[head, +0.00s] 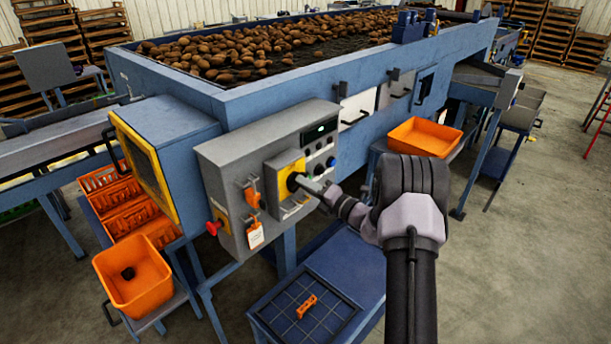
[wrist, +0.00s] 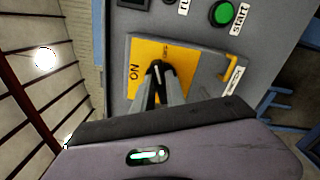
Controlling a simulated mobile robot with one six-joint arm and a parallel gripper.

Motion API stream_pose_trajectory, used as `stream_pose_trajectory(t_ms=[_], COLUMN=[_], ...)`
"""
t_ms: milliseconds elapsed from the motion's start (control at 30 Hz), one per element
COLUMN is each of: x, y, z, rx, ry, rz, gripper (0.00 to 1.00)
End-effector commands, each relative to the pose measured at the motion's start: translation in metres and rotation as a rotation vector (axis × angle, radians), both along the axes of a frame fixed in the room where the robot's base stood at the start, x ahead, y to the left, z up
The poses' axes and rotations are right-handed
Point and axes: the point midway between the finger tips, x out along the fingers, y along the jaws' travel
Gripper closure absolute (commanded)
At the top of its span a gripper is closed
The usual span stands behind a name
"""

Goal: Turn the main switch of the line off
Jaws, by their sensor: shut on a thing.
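The main switch is a dark knob (head: 292,181) on a yellow plate (head: 288,163) on the front of the grey control box (head: 240,150). My gripper (head: 299,182) reaches it from the right and is shut on the knob. In the wrist view the fingertips (wrist: 157,70) close around the dark knob at the middle of the yellow plate (wrist: 190,57). The word ON shows on the plate, to the left of the fingers. The fingers hide most of the knob, so I cannot tell which mark it points to.
A green START button (wrist: 222,13) sits close to the plate. An orange padlock (head: 252,196), a tag (head: 255,234) and a red knob (head: 213,228) are on the box's left. A blue table (head: 350,262) with an orange clip (head: 307,306) stands below. Orange crates (head: 135,275) stand left.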

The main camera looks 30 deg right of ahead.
Motion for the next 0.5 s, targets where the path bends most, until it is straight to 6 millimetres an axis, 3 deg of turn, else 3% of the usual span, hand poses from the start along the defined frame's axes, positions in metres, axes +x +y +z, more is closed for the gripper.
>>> stream_pose_trajectory(t_ms=[500], x=[0.0002], y=[-0.0008], z=[-0.0011], rx=[0.327], ry=[0.119], rz=[0.000], gripper=[1.00])
